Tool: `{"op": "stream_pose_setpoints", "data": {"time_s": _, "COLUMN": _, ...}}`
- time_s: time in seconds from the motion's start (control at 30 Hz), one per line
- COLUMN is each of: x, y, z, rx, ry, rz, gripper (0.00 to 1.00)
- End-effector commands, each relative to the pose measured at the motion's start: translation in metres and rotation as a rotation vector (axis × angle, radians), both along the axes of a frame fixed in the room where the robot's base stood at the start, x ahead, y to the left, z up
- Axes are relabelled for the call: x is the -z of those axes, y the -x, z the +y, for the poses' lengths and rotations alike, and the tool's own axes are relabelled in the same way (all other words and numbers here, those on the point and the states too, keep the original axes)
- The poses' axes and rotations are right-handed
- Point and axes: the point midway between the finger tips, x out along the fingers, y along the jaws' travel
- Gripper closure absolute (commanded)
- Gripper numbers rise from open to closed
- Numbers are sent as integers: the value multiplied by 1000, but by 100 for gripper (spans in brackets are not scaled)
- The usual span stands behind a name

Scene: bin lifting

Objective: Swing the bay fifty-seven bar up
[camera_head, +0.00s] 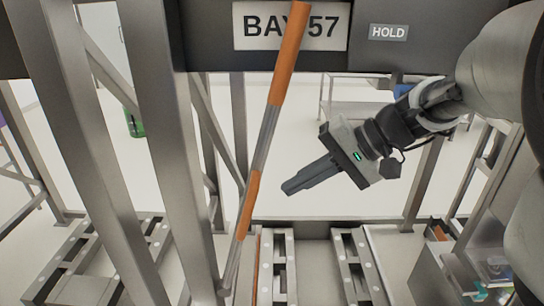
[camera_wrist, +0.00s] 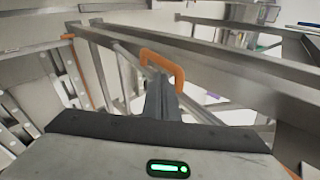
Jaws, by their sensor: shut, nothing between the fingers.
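The bay fifty-seven bar (camera_head: 265,140) is a long bar with orange and grey sections. In the head view it runs steeply from in front of the BAY 57 sign (camera_head: 258,22) down to the lower left, near the foot of a grey post. My gripper (camera_head: 286,189) is right of the bar, its fingers together and pointing left towards it, apparently with a gap between. In the wrist view an orange bent piece (camera_wrist: 164,54) shows just beyond my fingertips (camera_wrist: 160,82). I cannot tell whether it belongs to the bar. My fingers hide part of that area.
A grey upright post (camera_head: 165,130) with braces stands left of the bar. Rails (camera_head: 278,270) with roller tracks lie below my gripper. A HOLD label (camera_head: 388,32) is on the dark top beam. An open box with items (camera_head: 485,265) is at lower right. Pale floor shows behind.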

Motion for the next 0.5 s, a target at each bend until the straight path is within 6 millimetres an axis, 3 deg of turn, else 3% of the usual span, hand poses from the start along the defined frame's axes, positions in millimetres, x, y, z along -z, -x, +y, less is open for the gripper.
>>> {"op": "stream_pose_setpoints", "data": {"time_s": 0.2, "x": 0, "y": -7, "z": 31, "rx": -2, "ry": 0, "rz": 1, "gripper": 100}}
{"op": "stream_pose_setpoints", "data": {"time_s": 0.5, "x": 1, "y": -9, "z": 42, "rx": 1, "ry": 1, "rz": 1, "gripper": 100}}
